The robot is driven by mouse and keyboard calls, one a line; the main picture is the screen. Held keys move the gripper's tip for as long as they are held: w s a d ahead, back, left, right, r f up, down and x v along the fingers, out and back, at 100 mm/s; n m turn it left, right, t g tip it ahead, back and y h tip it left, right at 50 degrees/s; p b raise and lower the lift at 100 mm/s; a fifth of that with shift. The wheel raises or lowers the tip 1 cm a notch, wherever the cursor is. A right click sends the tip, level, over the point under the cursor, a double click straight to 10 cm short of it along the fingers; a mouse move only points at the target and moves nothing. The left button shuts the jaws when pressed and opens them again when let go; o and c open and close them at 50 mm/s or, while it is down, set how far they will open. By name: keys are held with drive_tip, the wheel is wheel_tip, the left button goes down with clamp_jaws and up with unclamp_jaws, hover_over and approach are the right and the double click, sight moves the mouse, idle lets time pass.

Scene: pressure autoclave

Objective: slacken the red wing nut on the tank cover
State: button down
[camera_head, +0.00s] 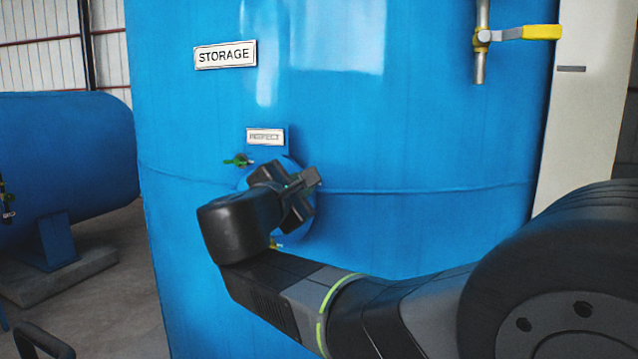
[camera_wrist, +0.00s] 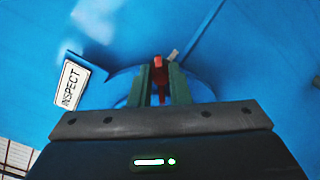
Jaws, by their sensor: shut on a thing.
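The tank cover (camera_head: 246,182) is a round blue plate low on the blue storage tank, mostly hidden behind my arm in the head view. Its edge also shows in the wrist view (camera_wrist: 202,92). The red wing nut (camera_wrist: 158,64) sits between my two green-grey fingers in the wrist view. My gripper (camera_wrist: 159,85) is shut on it, with a finger on each side. In the head view my gripper (camera_head: 305,183) is at the cover's right part, and the red nut is hidden there. A green wing nut (camera_head: 238,160) is at the cover's upper left.
A yellow-handled valve (camera_head: 525,33) on a pipe is at upper right. A yellow part (camera_head: 276,244) shows below the cover. Another blue tank (camera_head: 65,145) lies at left.

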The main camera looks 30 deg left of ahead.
drive_tip(key=c, duration=1.4)
unclamp_jaws()
drive_tip(key=shift+d, duration=0.1)
drive_tip(key=shift+o, duration=0.2)
